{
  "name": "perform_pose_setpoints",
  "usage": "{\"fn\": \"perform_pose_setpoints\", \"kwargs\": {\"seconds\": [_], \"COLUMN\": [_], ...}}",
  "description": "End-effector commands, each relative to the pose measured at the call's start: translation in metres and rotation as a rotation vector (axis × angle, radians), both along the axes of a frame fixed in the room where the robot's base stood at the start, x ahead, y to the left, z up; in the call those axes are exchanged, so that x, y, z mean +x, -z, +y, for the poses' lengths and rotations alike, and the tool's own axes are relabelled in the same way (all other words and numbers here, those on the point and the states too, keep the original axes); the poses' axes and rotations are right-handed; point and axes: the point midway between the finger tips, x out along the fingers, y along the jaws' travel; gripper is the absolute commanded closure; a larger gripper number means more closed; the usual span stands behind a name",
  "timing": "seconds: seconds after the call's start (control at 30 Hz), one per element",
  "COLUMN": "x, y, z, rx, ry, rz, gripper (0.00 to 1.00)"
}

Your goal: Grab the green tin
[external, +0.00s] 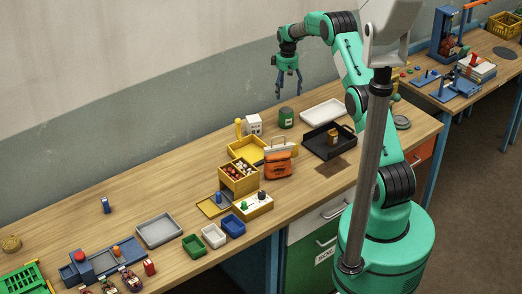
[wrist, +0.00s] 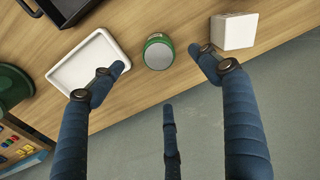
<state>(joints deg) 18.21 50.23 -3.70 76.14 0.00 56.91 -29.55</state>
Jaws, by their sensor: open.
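The green tin (external: 286,118) stands upright on the wooden bench near the wall, in the external view. It has a pale label band. In the wrist view the green tin (wrist: 158,51) is seen from above with its round grey lid, between and beyond the fingertips. My gripper (external: 287,92) hangs above the bench over the tin's area, with its fingers pointing down. In the wrist view my gripper (wrist: 160,62) is open and empty, with fingers spread to either side of the tin and apart from it.
A white tray (wrist: 60,80) lies left of the tin and a white box (wrist: 234,31) stands to its right in the wrist view. In the external view a black tray (external: 318,147), an orange bag (external: 278,163) and a yellow bin (external: 235,147) stand nearer the front.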

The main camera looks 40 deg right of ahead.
Motion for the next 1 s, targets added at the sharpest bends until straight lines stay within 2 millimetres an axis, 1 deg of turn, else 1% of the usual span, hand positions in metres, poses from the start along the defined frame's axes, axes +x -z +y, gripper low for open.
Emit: {"fn": "perform_pose_setpoints", "kwargs": {"seconds": [0.03, 0.17, 0.53, 0.67, 0.83, 1.0], "x": [0.002, 0.003, 0.003, 0.003, 0.003, 0.003], "y": [0.005, 0.012, 0.013, 0.019, 0.036, 0.062], "z": [-0.003, -0.006, -0.006, -0.005, -0.006, -0.005], "rx": [0.0, 0.002, 0.003, 0.003, 0.003, 0.003], "ry": [-0.001, -0.003, -0.003, -0.003, -0.003, -0.003], "rz": [0.003, 0.006, 0.008, 0.009, 0.008, 0.008], "gripper": [0.24, 0.24, 0.24, 0.24, 0.24, 0.24]}}
